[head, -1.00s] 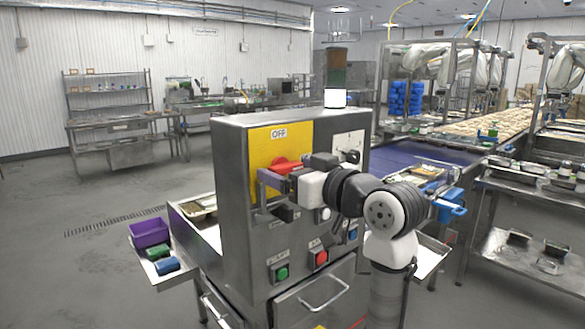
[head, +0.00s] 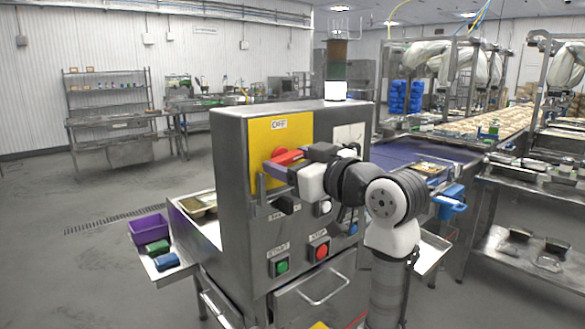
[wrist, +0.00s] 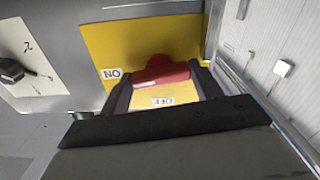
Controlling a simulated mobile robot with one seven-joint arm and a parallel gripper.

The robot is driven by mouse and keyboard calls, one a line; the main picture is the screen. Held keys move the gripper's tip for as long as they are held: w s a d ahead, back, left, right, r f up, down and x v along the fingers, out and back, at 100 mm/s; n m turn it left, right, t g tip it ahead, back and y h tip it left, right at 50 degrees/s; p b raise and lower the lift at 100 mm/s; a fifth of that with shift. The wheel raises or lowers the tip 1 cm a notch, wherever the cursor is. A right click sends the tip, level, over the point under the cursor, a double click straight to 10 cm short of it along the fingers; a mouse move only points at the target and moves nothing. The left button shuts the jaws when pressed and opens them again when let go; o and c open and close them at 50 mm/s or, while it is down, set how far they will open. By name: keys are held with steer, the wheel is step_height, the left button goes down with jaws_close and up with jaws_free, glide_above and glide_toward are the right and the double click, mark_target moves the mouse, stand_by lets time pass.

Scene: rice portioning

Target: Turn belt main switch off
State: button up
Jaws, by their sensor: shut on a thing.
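The main switch is a red rotary handle (head: 287,157) on a yellow plate (head: 262,150) at the upper front of a steel control cabinet. An OFF label (head: 279,124) is above the handle. In the wrist view the handle (wrist: 165,76) lies roughly crosswise between my two fingers. An ON label (wrist: 112,74) is beside its left end and the OFF label (wrist: 162,102) is on the near side, upside down. My gripper (wrist: 163,86) is shut on the red handle. In the head view my gripper (head: 274,172) covers the plate's lower part.
Below are a green start button (head: 282,267) and a red stop button (head: 321,252). A black knob (wrist: 11,70) on a pale panel is beside the yellow plate. A side shelf holds a purple bin (head: 149,229). The blue conveyor (head: 410,151) runs behind the cabinet.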

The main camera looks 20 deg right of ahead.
steer(key=n+b, duration=0.2)
steer(key=n, duration=0.1)
steer(key=shift+f+n+b, duration=0.2)
steer(key=shift+n+b, duration=0.1)
steer(key=shift+b, duration=0.1)
steer(key=n+b, duration=0.2)
steer(key=n, duration=0.2)
steer(key=shift+n+b, duration=0.3)
steer(key=shift+b, duration=0.1)
steer(key=n+b, duration=0.2)
steer(key=n, duration=0.2)
steer(key=shift+r, duration=0.1)
steer(key=shift+n+b, duration=0.5)
steer(key=shift+n, duration=1.6)
steer(key=o, duration=1)
steer(key=shift+r, duration=0.1)
steer(key=b+v, duration=0.3)
steer(key=v, duration=1)
steer(key=shift+s+d, duration=0.1)
steer(key=shift+s, duration=0.3)
